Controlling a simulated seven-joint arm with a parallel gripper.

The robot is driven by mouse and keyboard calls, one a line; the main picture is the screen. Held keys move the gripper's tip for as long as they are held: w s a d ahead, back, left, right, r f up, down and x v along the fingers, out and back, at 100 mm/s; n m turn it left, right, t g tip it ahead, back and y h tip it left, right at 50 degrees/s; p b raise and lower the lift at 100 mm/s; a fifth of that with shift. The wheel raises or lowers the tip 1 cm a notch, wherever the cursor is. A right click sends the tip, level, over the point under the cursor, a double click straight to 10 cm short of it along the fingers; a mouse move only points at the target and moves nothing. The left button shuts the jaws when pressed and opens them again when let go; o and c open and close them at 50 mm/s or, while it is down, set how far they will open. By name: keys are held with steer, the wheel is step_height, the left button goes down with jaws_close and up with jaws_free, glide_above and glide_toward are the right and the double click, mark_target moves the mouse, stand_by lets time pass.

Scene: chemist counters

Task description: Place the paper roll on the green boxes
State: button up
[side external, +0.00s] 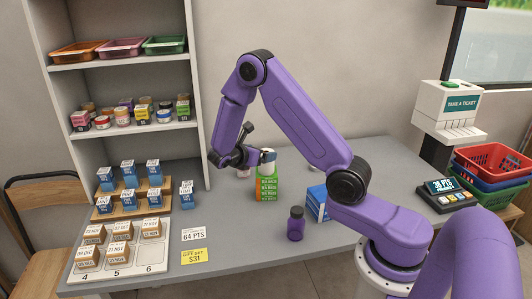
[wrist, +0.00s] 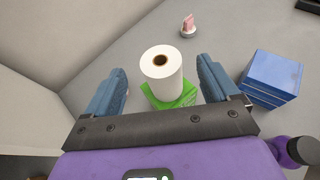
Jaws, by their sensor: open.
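The white paper roll (wrist: 162,75) stands upright on top of the green boxes (wrist: 184,97) in the wrist view. My gripper (wrist: 163,76) is open, with one blue finger on each side of the roll and a visible gap to each. In the side external view, the green boxes (side external: 267,184) form a stack on the grey counter, and my gripper (side external: 257,158) is at the top of that stack. The roll is mostly hidden by the gripper there, and I cannot make it out clearly.
Blue boxes (side external: 317,202) and a purple bottle (side external: 296,224) stand to the right of the stack. A small pink item on a round base (wrist: 188,27) stands beyond it. Price cards (side external: 194,234) and tiered boxes are at left.

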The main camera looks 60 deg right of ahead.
steer(key=s+a+r+m+t+y, duration=0.1)
steer(key=s+a+r+m+y, duration=0.15)
steer(key=s+a, duration=0.4)
steer(key=s+a+r+m+y, duration=0.1)
steer(key=s+a+r+y, duration=0.25)
steer(key=a, duration=0.65)
steer(key=s+a+m+y, duration=0.1)
steer(key=s+a+y, duration=0.3)
steer(key=s, duration=0.6)
steer(key=s+a+r+m+y, duration=0.1)
steer(key=s+a+y, duration=0.2)
steer(key=s, duration=0.7)
steer(key=shift+a+g+y, duration=0.4)
